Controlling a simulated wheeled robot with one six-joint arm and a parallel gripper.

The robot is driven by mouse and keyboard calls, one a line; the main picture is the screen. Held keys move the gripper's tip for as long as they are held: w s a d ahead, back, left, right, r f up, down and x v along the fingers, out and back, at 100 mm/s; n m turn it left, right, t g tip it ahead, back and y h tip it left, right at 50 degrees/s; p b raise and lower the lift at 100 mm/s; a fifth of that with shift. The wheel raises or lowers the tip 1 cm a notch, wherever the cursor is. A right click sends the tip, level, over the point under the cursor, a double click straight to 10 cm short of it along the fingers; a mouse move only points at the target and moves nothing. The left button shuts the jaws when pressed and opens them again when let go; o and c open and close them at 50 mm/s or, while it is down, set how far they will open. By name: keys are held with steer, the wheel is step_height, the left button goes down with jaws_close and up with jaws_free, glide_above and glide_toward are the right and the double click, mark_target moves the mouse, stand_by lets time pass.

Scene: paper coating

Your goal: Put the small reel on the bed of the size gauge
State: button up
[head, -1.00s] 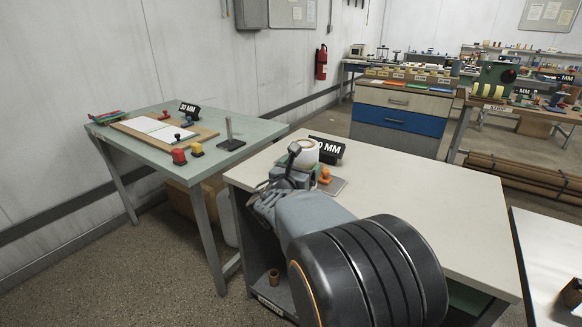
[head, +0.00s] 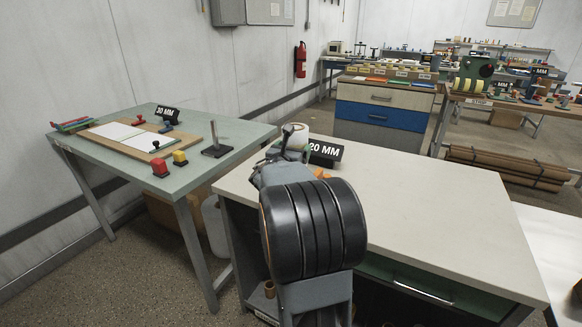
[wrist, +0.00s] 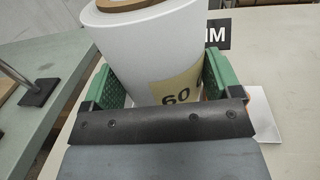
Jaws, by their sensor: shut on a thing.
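A white reel with a brown core and a yellow label reading "60" (wrist: 145,40) is in the wrist view, upright with a slight tilt. My gripper (wrist: 163,80) is shut on it, with a green pad on each side. In the head view the reel (head: 300,131) shows behind my arm, at the far left corner of the pale workbench (head: 420,205). An orange piece (head: 319,172) is beside my gripper; the wrist view shows a pale plate (wrist: 265,118) there. I cannot tell whether these belong to the size gauge. The reel's lower end is hidden.
A "20 MM" sign (head: 323,149) stands just right of the reel. The rest of the pale bench top is clear. A green table (head: 235,130) at left bears a board, stamps and a post on a dark base (head: 215,148).

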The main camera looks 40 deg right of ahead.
steer(key=shift+w+d+f, duration=0.3)
steer(key=shift+w+f, duration=0.1)
steer(key=shift+f, duration=0.15)
steer(key=shift+w+d+f, duration=0.3)
steer(key=shift+w+f, duration=0.05)
steer(key=shift+f, duration=0.25)
steer(key=shift+w+d+f, duration=0.3)
steer(key=shift+w+f, duration=0.1)
steer(key=shift+f, duration=0.15)
steer(key=shift+f+b, duration=0.55)
steer(key=shift+f, duration=1)
steer(key=shift+f, duration=0.1)
steer(key=shift+f, duration=0.1)
steer(key=o, duration=0.9)
